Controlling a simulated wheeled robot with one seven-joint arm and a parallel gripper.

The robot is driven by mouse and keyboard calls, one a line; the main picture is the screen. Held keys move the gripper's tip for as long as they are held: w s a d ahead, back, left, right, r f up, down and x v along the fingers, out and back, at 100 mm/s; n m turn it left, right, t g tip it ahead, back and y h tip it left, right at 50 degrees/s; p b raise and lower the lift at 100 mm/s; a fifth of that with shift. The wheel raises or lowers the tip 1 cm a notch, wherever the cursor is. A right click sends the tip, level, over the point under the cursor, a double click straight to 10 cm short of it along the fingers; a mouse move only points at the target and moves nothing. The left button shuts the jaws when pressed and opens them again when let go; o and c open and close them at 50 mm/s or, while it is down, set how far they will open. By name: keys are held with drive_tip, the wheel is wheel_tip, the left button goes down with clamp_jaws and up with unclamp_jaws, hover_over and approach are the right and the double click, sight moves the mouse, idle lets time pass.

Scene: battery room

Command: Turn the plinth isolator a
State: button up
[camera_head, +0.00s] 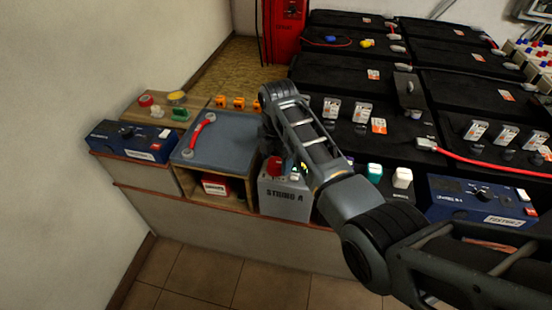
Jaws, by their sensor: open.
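A grey box labelled STRING A (286,200) stands at the front of the bench, near the middle of the camera_head view. A red knob (274,166) shows on its top; I take it to be plinth isolator a. My arm reaches in from the lower right and bends down just above this box. My gripper (271,148) is at the knob, small and dark, partly hidden by my own arm. It is open. I cannot tell whether its fingers touch the knob or stand around it. My forearm covers the right part of the box's top.
Blue testers stand at far left (133,141) and right (480,198). Black batteries (345,63) fill the back. A red cable (480,164) crosses at right. The floor (210,274) in front is clear.

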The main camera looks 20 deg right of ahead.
drive_tip(key=c, duration=1)
drive_tip(key=shift+c, duration=0.2)
drive_tip(key=m+p, duration=0.2)
drive_tip(key=m, duration=0.2)
drive_tip(key=shift+r+p, duration=0.15)
drive_tip(key=shift+p, duration=0.2)
drive_tip(key=m+p, duration=0.1)
drive_tip(key=m, duration=0.3)
drive_tip(key=shift+p, duration=0.35)
drive_tip(key=m+p, duration=0.1)
drive_tip(key=m, duration=0.8)
drive_tip(key=shift+m+h+p, duration=0.3)
drive_tip(key=shift+m, duration=0.1)
